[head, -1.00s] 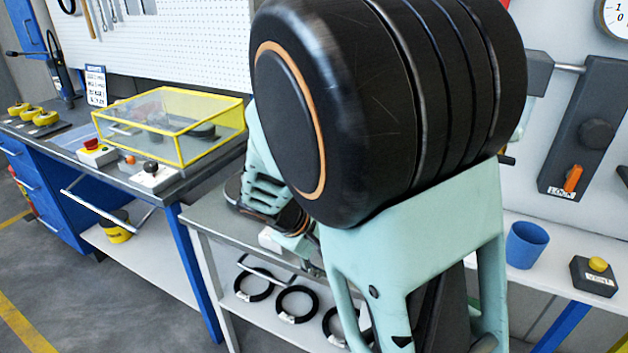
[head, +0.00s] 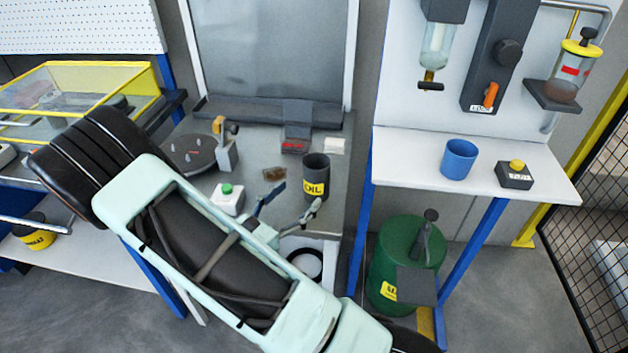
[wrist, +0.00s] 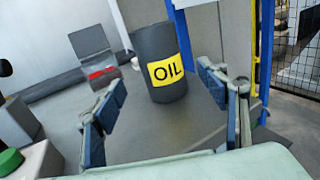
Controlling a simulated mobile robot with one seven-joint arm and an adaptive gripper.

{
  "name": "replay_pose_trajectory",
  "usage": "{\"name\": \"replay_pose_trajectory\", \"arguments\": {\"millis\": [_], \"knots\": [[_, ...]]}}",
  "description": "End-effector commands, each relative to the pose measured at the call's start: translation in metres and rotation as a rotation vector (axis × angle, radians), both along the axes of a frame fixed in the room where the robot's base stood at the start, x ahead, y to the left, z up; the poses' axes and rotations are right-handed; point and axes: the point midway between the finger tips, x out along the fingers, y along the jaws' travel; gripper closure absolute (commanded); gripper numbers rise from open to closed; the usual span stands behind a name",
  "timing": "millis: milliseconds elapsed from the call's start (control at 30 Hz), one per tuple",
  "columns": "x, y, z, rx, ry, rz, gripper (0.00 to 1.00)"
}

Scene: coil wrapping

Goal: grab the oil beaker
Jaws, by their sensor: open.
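The oil beaker (head: 316,176) is a dark grey cylinder with a yellow OIL label. It stands upright on the grey bench top (head: 262,217) in the head view. In the wrist view the oil beaker (wrist: 158,55) stands ahead of my gripper, between the lines of the fingers and apart from them. My gripper (head: 287,204) is open and empty, just in front of the beaker in the head view. Its two blue-padded fingers are spread in the wrist view (wrist: 160,102). The label faces the gripper.
A green-button box (head: 227,198) and a round dark plate (head: 192,153) are left of the beaker. A dark block with a red mark (head: 296,141) stands behind. A blue cup (head: 459,158) and a yellow-button box (head: 514,175) sit on the white shelf at right.

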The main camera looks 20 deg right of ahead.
Motion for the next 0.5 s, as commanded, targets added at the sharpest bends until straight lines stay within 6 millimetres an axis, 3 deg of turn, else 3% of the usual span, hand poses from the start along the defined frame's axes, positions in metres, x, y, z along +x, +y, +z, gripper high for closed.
{"name": "replay_pose_trajectory", "arguments": {"millis": [100, 367, 500], "knots": [[0.009, -0.018, 0.001, 0.001, -0.002, -0.005, 0.33], [0.020, -0.037, 0.001, 0.003, -0.003, -0.005, 0.33], [0.031, -0.057, 0.003, 0.002, -0.002, -0.007, 0.33]]}}
